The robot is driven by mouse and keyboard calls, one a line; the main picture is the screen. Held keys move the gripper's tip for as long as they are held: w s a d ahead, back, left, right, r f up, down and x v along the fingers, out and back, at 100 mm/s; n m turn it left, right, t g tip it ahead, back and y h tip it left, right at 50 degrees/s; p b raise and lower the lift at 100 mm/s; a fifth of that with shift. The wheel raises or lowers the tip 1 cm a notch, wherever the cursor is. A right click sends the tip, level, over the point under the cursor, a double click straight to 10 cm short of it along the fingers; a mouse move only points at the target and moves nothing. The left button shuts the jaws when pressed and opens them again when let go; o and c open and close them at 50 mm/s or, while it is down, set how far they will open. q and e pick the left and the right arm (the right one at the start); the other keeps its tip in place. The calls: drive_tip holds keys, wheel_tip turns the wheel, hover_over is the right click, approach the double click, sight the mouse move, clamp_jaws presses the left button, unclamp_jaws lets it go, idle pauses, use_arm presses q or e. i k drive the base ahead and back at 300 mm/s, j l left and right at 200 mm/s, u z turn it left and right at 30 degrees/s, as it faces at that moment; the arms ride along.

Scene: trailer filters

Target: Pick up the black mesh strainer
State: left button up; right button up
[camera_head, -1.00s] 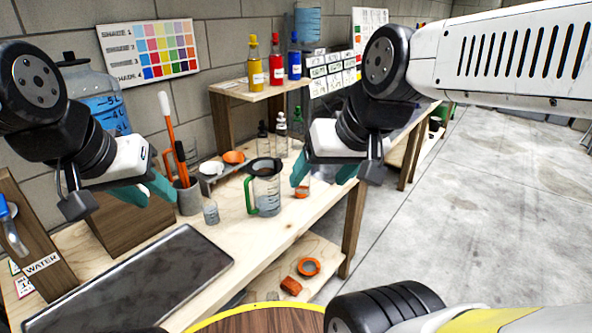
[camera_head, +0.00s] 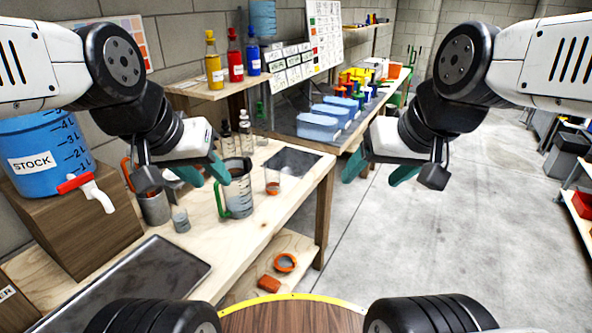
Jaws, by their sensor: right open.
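I cannot make out the black mesh strainer for certain. A clear measuring jug (camera_head: 238,192) with a green handle stands on the wooden workbench, and its top looks dark; I cannot tell whether a strainer sits in it. My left gripper (camera_head: 203,176) appears open and empty, hanging in front of the jug's left side in the picture. My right gripper (camera_head: 378,172) is open and empty, over the floor to the right of the bench edge.
A blue STOCK container (camera_head: 45,155) with a red-handled tap stands on a wooden box at left. A dark tray (camera_head: 150,285) lies in front. An orange ring (camera_head: 285,262) and an orange block (camera_head: 269,284) are on the lower shelf.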

sight(238, 166)
drive_tip(key=i+u, duration=0.2)
drive_tip(key=u, duration=0.25)
drive_tip(key=i+l+u, duration=0.15)
drive_tip(key=u, duration=0.3)
drive_tip(key=i, duration=0.05)
